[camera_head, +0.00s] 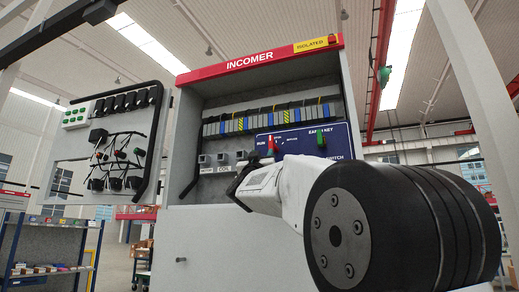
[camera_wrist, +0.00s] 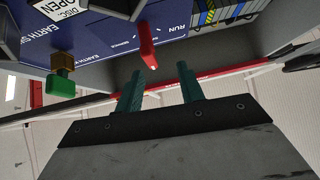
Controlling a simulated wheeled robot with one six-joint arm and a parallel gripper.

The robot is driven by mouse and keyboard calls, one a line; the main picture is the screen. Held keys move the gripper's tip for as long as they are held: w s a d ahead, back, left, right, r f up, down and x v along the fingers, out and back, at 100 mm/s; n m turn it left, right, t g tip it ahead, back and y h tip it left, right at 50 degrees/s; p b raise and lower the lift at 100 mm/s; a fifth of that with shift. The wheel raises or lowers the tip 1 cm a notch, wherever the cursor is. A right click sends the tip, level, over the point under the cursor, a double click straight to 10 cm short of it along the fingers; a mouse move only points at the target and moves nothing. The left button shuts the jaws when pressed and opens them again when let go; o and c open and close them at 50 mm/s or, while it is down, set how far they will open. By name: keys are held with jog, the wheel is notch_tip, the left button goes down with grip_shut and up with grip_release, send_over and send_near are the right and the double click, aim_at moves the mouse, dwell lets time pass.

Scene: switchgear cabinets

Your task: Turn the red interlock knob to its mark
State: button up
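The red interlock knob (camera_head: 271,145) is on the blue panel (camera_head: 300,137) of the INCOMER cabinet, near the word RUN. In the wrist view the knob (camera_wrist: 147,45) is a red lever sticking out from the panel, with RUN printed beside it. My gripper (camera_wrist: 159,85) has two teal fingers, apart and with nothing between them. The knob is just beyond the fingertips, a little left of the gap's middle, and seems not to touch them. In the head view my white and black wrist covers the panel's lower part, and the fingertips cannot be made out.
A green key (camera_head: 320,138) is right of the knob; it also shows at left in the wrist view (camera_wrist: 60,84). The cabinet's open door (camera_head: 110,140) with cables is at left. The cabinet's red top edge (camera_head: 262,57) overhangs the recess.

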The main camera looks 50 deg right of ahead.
aim_at(270, 145)
jog(key=shift+m+g+h, duration=0.6)
jog(key=shift+m+g, duration=0.1)
jog(key=shift+g, duration=0.2)
jog(key=x, duration=0.4)
jog(key=s+x, duration=0.1)
jog(key=x, duration=0.2)
jog(key=shift+s+d+r, duration=0.1)
jog(key=shift+d, duration=0.05)
jog(key=shift+d+r, duration=0.45)
jog(key=shift+r, duration=0.15)
jog(key=shift+w, duration=0.2)
grip_shut()
